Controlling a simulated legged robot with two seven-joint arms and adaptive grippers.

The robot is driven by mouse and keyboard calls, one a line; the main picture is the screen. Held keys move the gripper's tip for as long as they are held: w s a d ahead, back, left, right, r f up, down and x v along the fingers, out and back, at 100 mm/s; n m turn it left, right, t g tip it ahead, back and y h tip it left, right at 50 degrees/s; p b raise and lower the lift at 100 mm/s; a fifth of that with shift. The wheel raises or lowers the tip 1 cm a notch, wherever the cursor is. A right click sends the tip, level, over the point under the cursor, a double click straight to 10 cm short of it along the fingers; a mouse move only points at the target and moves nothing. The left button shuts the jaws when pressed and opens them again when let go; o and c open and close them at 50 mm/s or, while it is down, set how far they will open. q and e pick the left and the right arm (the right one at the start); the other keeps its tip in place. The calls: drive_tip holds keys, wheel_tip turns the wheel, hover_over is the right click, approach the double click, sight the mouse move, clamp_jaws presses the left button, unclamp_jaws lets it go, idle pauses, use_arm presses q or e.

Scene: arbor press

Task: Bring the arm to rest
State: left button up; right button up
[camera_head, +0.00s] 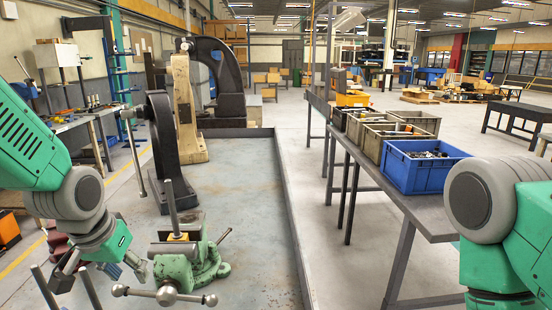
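A black arbor press (163,140) stands on the grey-blue bench top left of centre. A thin grey lever (134,158) at its left side slants down from a round hub near the top. My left gripper (100,276) is at the lower left, in front of the press and left of a green vise. Its two grey fingers appear spread, with nothing seen between them, and it looks clear of the lever. My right arm shows at the right edge, but its gripper is out of view.
The green vise (196,262) has an upright rod and a ball-ended handle (166,296) near my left gripper. A wooden post (186,108) and a larger black frame (228,80) stand behind the press. A blue crate (408,178) sits on the right table. The bench's right part is clear.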

use_arm(q)
drive_tip(key=s+f+g, duration=0.1)
drive_tip(key=s+f, duration=0.5)
drive_tip(key=f, duration=0.4)
drive_tip(key=s+f+g, duration=0.1)
drive_tip(key=s+f, duration=0.5)
drive_tip(key=f, duration=0.3)
drive_tip(key=s+a+f+g, duration=0.1)
drive_tip(key=s+f, duration=0.2)
drive_tip(key=s, duration=0.3)
drive_tip(key=s+f+n, duration=0.1)
drive_tip(key=s+f, duration=0.2)
drive_tip(key=s, duration=0.3)
drive_tip(key=s+a+f+g, duration=0.1)
drive_tip(key=s+f, duration=0.3)
drive_tip(key=s, duration=0.3)
drive_tip(key=w+d+f+m+t+b, duration=0.1)
drive_tip(key=w+f+b, duration=0.2)
drive_tip(key=f+b, duration=1.2)
drive_tip(key=shift+w+d+f+y+b, duration=0.2)
drive_tip(key=shift+y+b, duration=0.1)
drive_tip(key=shift+b, duration=0.45)
